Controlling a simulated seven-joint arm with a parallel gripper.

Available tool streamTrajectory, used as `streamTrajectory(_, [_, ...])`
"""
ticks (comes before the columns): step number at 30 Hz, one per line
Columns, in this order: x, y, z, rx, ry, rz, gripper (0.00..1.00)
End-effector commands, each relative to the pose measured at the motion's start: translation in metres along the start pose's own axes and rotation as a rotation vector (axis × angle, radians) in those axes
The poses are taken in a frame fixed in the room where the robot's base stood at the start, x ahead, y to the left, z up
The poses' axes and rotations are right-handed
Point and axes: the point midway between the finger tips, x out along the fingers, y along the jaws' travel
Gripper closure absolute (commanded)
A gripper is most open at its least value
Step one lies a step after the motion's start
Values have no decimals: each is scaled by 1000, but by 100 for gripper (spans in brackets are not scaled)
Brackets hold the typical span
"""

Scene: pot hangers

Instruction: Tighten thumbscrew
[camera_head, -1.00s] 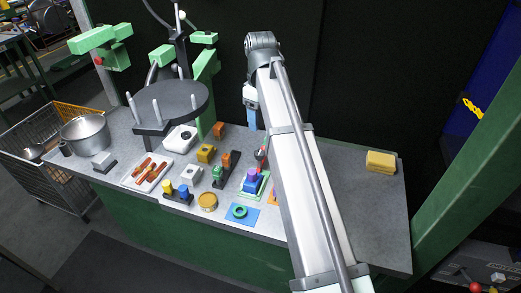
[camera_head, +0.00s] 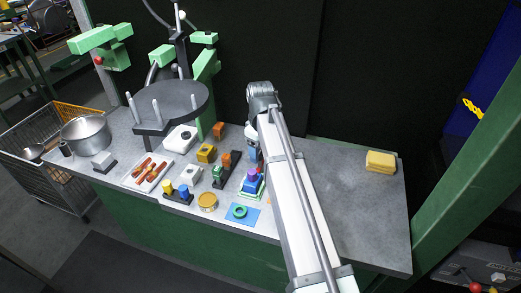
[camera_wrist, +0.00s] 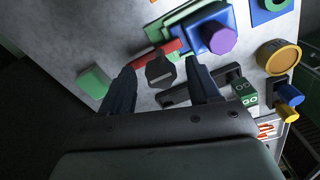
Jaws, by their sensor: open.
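A black faceted knob (camera_wrist: 160,71), which may be the thumbscrew, shows in the wrist view beside a red bar (camera_wrist: 155,53). My gripper (camera_wrist: 159,66) is open, its two dark fingers apart on either side of the knob in the picture. I cannot tell how far above the knob the fingertips are, or whether they touch anything. A dark bar lies under the right finger and runs toward a green block marked GO (camera_wrist: 245,91). In the head view my arm hides the knob and my gripper.
A purple knob (camera_wrist: 222,39) on a blue block stands close to the right finger; it also shows in the head view (camera_head: 253,174). A yellow round tin (camera_wrist: 278,57) and a green block (camera_wrist: 94,82) are nearby. The counter's right side is clear except for a yellow sponge (camera_head: 380,161).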

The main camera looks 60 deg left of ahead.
Motion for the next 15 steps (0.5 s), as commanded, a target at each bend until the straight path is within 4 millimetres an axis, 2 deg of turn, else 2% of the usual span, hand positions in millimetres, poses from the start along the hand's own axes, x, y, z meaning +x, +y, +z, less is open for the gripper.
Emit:
streamTrajectory(8, [1, 0, 0, 0, 0, 0, 38])
streamTrajectory(15, [1, 0, 0, 0, 0, 0, 60])
